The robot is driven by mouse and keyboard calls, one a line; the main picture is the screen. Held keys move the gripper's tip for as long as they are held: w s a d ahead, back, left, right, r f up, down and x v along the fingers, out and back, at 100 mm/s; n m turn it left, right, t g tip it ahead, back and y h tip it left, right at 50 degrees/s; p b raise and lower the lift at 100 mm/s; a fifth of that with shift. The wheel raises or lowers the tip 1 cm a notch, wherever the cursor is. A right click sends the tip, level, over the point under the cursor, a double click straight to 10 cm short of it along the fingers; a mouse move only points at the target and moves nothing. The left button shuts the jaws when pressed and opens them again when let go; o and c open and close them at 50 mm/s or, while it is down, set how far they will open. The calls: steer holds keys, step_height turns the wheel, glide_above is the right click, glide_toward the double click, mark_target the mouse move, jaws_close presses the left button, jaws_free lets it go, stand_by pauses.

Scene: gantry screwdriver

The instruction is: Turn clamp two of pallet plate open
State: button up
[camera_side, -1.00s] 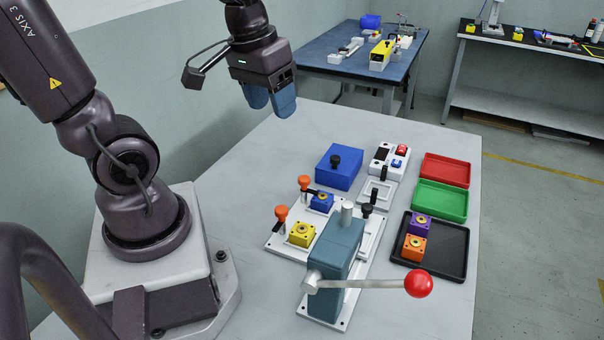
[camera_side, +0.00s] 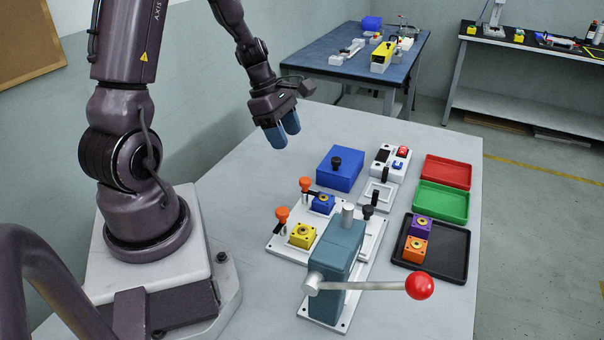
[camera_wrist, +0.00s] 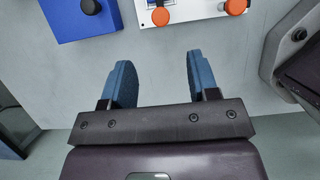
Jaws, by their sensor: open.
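The white pallet plate (camera_side: 275,247) lies on the table and carries a yellow block (camera_side: 302,236) and a blue block (camera_side: 323,204). One orange-knobbed clamp (camera_side: 282,213) stands beside the yellow block, another (camera_side: 306,184) beside the blue block. I cannot tell which is numbered two. The clamp by the blue block has a dark arm reaching to that block. My gripper (camera_side: 283,134) is open and empty, above the table behind the plate. In the wrist view its blue fingers (camera_wrist: 163,78) are apart, with the orange knobs (camera_wrist: 160,16) (camera_wrist: 236,7) beyond them at the top.
A teal press (camera_side: 337,255) with a red-balled lever (camera_side: 419,285) stands at the front. Red (camera_side: 447,171), green (camera_side: 441,200) and black (camera_side: 454,262) trays lie right.

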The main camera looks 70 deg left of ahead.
mark_target(304, 179)
steer(key=x, duration=1)
steer(key=shift+d+f, duration=0.1)
steer(key=shift+f, duration=0.2)
steer(key=shift+w, duration=0.1)
steer(key=c, duration=0.9)
